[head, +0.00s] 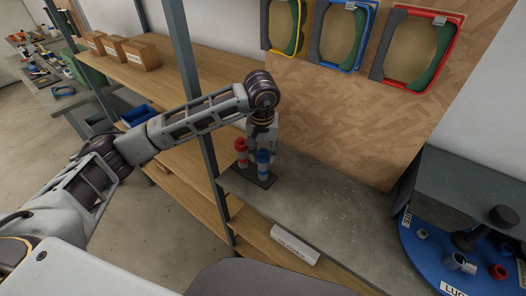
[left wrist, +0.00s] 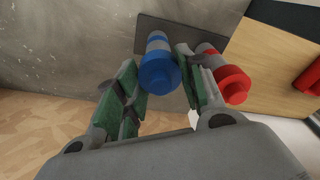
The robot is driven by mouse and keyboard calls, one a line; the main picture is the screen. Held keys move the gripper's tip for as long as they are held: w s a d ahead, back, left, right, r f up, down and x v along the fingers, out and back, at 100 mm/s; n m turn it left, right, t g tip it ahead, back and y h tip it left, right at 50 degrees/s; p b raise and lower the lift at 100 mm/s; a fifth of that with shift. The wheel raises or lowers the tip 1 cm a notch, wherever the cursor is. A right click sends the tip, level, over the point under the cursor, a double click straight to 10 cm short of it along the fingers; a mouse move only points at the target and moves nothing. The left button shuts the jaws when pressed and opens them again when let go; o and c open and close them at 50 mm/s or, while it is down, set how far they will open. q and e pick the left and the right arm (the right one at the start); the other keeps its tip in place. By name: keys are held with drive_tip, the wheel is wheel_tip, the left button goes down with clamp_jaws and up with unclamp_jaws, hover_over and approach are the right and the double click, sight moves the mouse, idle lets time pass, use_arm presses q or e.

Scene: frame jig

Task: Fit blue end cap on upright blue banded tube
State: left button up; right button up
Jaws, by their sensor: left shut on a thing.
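The blue end cap (head: 263,156) is between the fingers of my left gripper (head: 262,145), which is shut on it. In the left wrist view the cap (left wrist: 158,72) is at the near end of the pale, blue-banded tube (left wrist: 157,42), in line with it. I cannot tell whether the cap is fully seated. The tube (head: 264,171) stands upright on a dark base plate (head: 239,178). A red cap (left wrist: 234,84) is on a second banded tube beside it, just outside the right-hand finger. My right gripper is not in view.
A blue round tray (head: 420,262) with loose parts lies at the right on the grey bench (head: 340,210). A dark shelf post (head: 196,85) stands left of the tubes. Coloured frames hang on the back board.

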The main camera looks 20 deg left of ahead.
use_arm(q)
drive_tip(key=shift+f, duration=0.1)
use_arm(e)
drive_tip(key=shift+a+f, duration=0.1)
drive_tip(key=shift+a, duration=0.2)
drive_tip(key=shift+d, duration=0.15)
use_arm(q)
drive_tip(key=o, duration=0.8)
drive_tip(key=shift+c, duration=0.2)
drive_tip(key=shift+r, duration=0.85)
wheel_tip(320, 180, up, 10)
drive_tip(key=s, duration=0.1)
drive_tip(key=shift+s, duration=0.2)
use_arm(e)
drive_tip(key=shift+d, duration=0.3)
use_arm(q)
drive_tip(key=shift+d, duration=0.1)
